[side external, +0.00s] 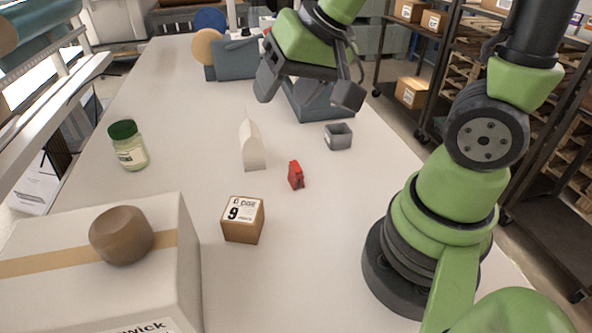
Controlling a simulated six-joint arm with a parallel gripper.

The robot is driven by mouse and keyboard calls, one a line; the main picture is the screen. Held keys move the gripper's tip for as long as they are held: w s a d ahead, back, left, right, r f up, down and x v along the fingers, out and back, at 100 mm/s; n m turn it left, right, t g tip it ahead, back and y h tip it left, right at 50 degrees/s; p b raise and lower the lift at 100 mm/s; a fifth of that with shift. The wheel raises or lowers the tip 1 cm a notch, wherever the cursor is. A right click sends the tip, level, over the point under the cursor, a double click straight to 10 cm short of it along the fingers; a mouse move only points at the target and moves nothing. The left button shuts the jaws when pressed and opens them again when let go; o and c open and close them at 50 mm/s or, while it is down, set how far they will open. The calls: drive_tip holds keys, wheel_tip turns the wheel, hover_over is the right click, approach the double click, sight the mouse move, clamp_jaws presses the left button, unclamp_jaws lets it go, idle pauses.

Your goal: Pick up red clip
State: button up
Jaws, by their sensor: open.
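The red clip (296,175) is small and stands on the white table, near the middle of the side external view. My gripper (308,95) is open and empty, with its two dark fingers spread apart. It hangs above the table, higher in the picture than the clip and apart from it. The clip is in plain view and nothing covers it.
A white carton (251,146) stands left of the clip and a small grey bin (338,136) behind it to the right. A cardboard cube (243,220), a green-lidded jar (128,146) and a large taped box (60,290) with a brown knob-like object (121,236) stand left.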

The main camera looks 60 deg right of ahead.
wheel_tip(320, 180, down, 6)
drive_tip(key=w+d+m+g+h, duration=0.1)
drive_tip(key=w+d, duration=0.1)
drive_tip(key=g+h, duration=0.2)
drive_tip(key=h, duration=0.1)
hover_over(296, 166)
drive_tip(key=s+a, duration=0.2)
wheel_tip(296, 166, down, 8)
drive_tip(key=shift+m, duration=0.4)
drive_tip(key=shift+x, duration=4.95)
drive_tip(key=c, duration=1)
